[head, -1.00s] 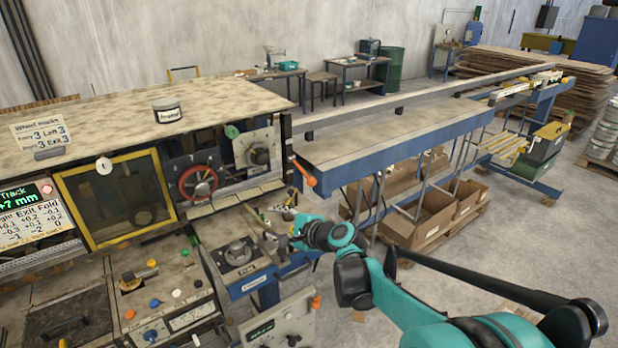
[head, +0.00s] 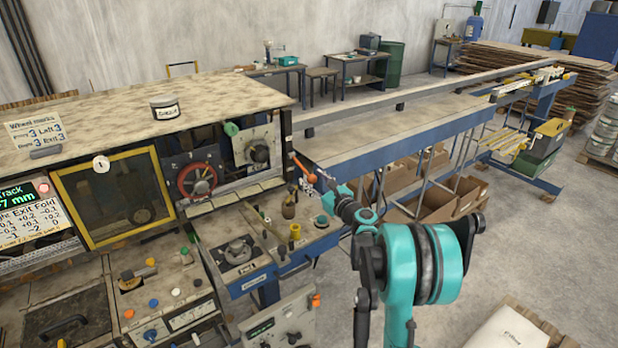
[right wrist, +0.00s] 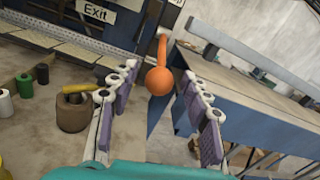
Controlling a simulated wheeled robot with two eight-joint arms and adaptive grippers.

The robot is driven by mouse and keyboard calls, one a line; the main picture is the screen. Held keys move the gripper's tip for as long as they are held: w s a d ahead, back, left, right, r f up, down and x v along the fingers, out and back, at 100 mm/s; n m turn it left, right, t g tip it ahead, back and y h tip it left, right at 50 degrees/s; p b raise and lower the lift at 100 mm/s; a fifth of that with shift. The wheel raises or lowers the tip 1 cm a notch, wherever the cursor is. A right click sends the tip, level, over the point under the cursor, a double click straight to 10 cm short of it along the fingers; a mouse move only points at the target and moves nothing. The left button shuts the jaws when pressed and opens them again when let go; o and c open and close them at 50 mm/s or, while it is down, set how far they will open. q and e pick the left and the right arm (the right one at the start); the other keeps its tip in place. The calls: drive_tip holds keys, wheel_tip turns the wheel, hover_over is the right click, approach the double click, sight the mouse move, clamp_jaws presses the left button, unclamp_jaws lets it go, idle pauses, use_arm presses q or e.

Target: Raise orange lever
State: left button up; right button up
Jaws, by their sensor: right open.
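The orange lever (head: 306,170) sticks out at the right end of the machine, beside the blue-edged conveyor table. In the right wrist view its round orange knob (right wrist: 159,80) and short stem hang between my two fingers, near the fingertips. My right gripper (head: 322,184) is at the lever in the head view, small and partly merged with it. In the right wrist view the right gripper (right wrist: 160,95) is open, with a pad on each side of the knob and a gap visible on both sides. My left gripper is not in view.
The conveyor table (head: 400,130) runs back to the right of the lever. Below the lever, a brown weight-like pot (right wrist: 72,112) and small spools stand on the machine's worktop. An "Exit" sign (right wrist: 96,12) is on the machine. Cardboard boxes (head: 465,195) sit under the conveyor.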

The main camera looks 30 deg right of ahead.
sight(302, 168)
drive_tip(key=shift+w, duration=1.45)
clamp_jaws()
